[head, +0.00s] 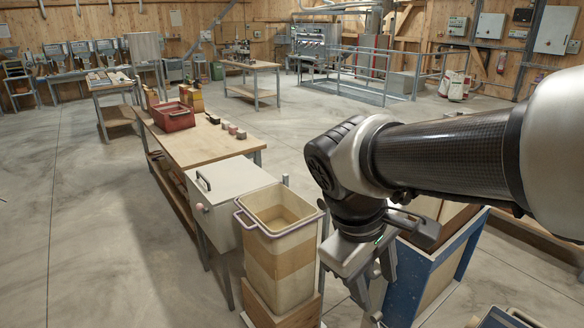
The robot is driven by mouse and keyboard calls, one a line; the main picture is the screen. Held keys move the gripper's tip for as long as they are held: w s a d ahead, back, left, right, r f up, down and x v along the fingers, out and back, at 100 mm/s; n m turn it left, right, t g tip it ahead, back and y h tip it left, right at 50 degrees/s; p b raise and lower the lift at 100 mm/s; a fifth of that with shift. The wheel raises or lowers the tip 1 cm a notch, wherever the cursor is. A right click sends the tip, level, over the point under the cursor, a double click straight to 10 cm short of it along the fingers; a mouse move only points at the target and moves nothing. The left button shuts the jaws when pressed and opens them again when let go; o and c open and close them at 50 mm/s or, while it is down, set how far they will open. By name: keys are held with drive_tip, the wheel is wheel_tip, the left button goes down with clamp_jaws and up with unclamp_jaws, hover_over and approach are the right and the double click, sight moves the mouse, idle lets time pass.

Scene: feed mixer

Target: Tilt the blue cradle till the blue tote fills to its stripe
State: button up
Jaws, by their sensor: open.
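A blue-painted frame or cradle (402,290) stands at the lower right, with a brown and beige bin or panel (432,287) in it. My arm and gripper hide much of its upper part. My gripper (374,284) points down at its left side, with the jaws open and nothing seen between them. I cannot tell whether a finger touches the cradle. A grey-blue container edge with a dark handle (522,317) shows at the bottom right corner, mostly cut off. I cannot tell if it is the blue tote. No stripe or fill level shows on it.
A tall beige bin (282,262) with a darker band stands left of my gripper on a wooden block. Beside it is a pale lidded box (228,190). A wooden table (200,145) holds a red crate (173,117). The floor at left is clear.

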drive_tip(key=w+a+f+n+t+h+b, duration=0.15)
drive_tip(key=w+a+n+h, duration=0.25)
drive_tip(key=w+n+h, duration=0.4)
drive_tip(key=w+a+n+t+h+b, duration=0.1)
drive_tip(key=w+a+n+t+h, duration=0.1)
drive_tip(key=w+a+n+t, duration=0.35)
drive_tip(key=w+a+n+t+h, duration=0.2)
drive_tip(key=a, duration=0.6)
drive_tip(key=x, duration=1.7)
drive_tip(key=shift+s+d, duration=0.1)
drive_tip(key=shift+d, duration=0.3)
clamp_jaws()
